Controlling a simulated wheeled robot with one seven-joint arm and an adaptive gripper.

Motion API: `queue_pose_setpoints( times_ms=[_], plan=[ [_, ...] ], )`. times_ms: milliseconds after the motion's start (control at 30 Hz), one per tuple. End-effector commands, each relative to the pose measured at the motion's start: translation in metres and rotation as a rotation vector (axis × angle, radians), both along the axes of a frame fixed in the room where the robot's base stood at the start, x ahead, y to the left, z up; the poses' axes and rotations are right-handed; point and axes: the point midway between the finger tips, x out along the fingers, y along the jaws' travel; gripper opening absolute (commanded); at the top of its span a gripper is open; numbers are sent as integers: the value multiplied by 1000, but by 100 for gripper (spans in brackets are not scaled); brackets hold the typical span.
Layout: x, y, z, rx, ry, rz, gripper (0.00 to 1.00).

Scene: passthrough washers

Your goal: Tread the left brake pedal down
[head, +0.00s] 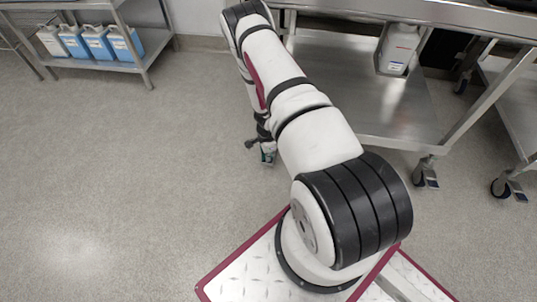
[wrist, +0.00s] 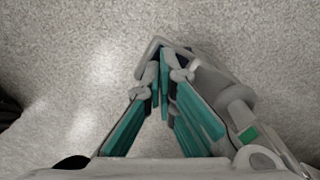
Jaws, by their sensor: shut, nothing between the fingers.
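My gripper (wrist: 161,66) shows in the wrist view with its teal-padded fingers brought together and nothing between them. In the head view it (head: 267,158) hangs low over the floor, left of my arm. In the wrist view a grey metal caster assembly (wrist: 212,84) with dark parts lies at and right of the fingertips. A thin grey frame (wrist: 152,47) at the tips looks like its pedal. The fingers partly cover it, and I cannot tell whether they touch it or whether it is up or down. In the head view my arm hides this caster.
A steel table with a lower shelf (head: 385,110) stands behind and right of my arm. Other casters (head: 425,174) (head: 510,188) stand on the right. A rack (head: 130,65) with blue jugs (head: 97,42) is at the back left. The grey floor (head: 120,180) on the left is clear.

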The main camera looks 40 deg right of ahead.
Motion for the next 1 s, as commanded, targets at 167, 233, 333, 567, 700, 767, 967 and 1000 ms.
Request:
queue_pose_setpoints(
  times_ms=[167,233,333,567,700,767,967,1000],
  plan=[
    [0,0,-6,0,0,0,0],
    [0,0,-8,0,0,0,0],
    [0,0,-11,0,0,-1,0],
    [0,0,-17,0,0,-1,0],
    [-1,0,-19,-1,1,-1,0],
    [-1,0,-18,-1,1,-1,0],
    [1,-1,-3,0,-1,-1,0],
    [1,-1,1,0,-1,-1,0]
  ],
)
